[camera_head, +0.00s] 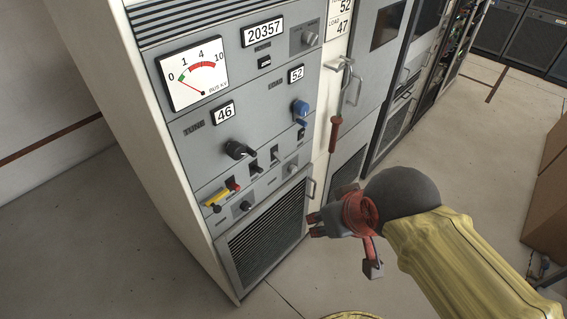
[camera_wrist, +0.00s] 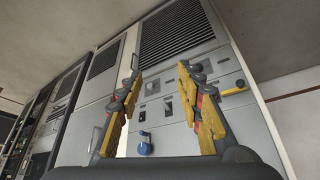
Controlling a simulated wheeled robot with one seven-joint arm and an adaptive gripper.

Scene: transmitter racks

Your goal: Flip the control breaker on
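Lower left is a yellow lever (camera_head: 215,200), also in the wrist view (camera_wrist: 233,91), beside a red button (camera_head: 234,186). I cannot read which control is the control breaker. My gripper (camera_head: 315,224) is in front of the rack's lower right, to the right of the vent and apart from the panel. In the wrist view the fingers (camera_wrist: 159,66) are spread, with nothing between them.
A black knob (camera_head: 238,150) and a blue knob (camera_head: 300,110) stick out of the panel. A red-handled rod (camera_head: 335,132) hangs at the right of this rack. A vent grille (camera_head: 268,232) lies below. Clear floor is at left; a brown box (camera_head: 548,200) stands at right.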

